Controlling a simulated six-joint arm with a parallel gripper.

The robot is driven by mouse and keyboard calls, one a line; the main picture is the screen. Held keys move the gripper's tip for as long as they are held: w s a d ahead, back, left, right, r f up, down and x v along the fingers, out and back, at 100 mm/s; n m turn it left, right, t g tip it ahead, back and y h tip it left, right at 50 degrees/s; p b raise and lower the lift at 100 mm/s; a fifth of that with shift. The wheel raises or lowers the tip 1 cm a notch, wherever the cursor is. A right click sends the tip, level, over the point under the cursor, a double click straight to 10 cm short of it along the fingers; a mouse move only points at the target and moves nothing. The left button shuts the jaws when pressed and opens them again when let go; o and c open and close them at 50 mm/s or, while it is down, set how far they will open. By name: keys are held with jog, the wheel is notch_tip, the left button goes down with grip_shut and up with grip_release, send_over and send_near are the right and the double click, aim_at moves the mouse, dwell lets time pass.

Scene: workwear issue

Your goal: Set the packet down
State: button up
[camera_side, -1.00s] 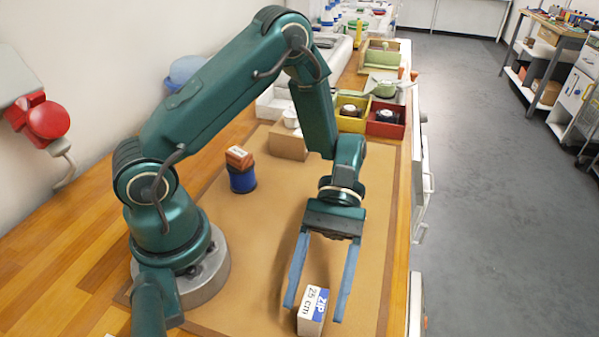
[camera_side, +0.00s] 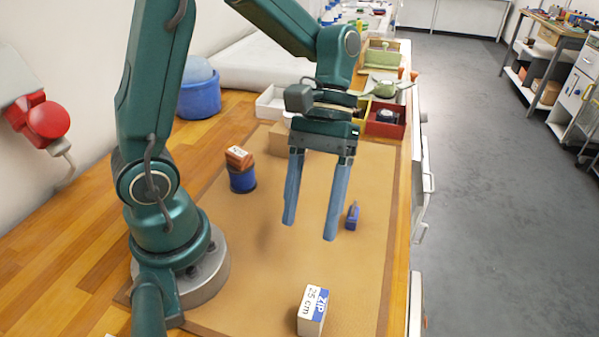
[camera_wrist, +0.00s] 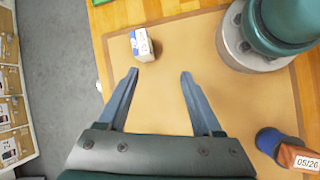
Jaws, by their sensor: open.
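The packet (camera_side: 312,311), a small white and blue box marked "ZIP 25 cm", rests on the tan mat (camera_side: 262,290) near its front edge. It also shows in the wrist view (camera_wrist: 141,44), beyond my fingertips. My gripper (camera_side: 309,230) is open and empty, with its fingers pointing down above the mat. It is well behind the packet in the side view and apart from it. In the wrist view my gripper (camera_wrist: 159,74) has only bare mat between its fingers.
An orange-brown block (camera_side: 239,157) sits on a blue cylinder (camera_side: 243,180) left of my gripper. A red bin (camera_side: 384,122) and a white tray (camera_side: 270,103) stand behind. The mat around the packet is clear.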

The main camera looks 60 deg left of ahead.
jog(key=s+a+r+m+t+y, duration=0.2)
jog(key=a+r+m+t+y, duration=0.2)
jog(key=t, duration=0.6)
jog(key=shift+a+r+m+y, duration=0.3)
jog(key=shift+a+r+m, duration=0.2)
jog(key=shift+a+m, duration=0.1)
dwell(0.5)
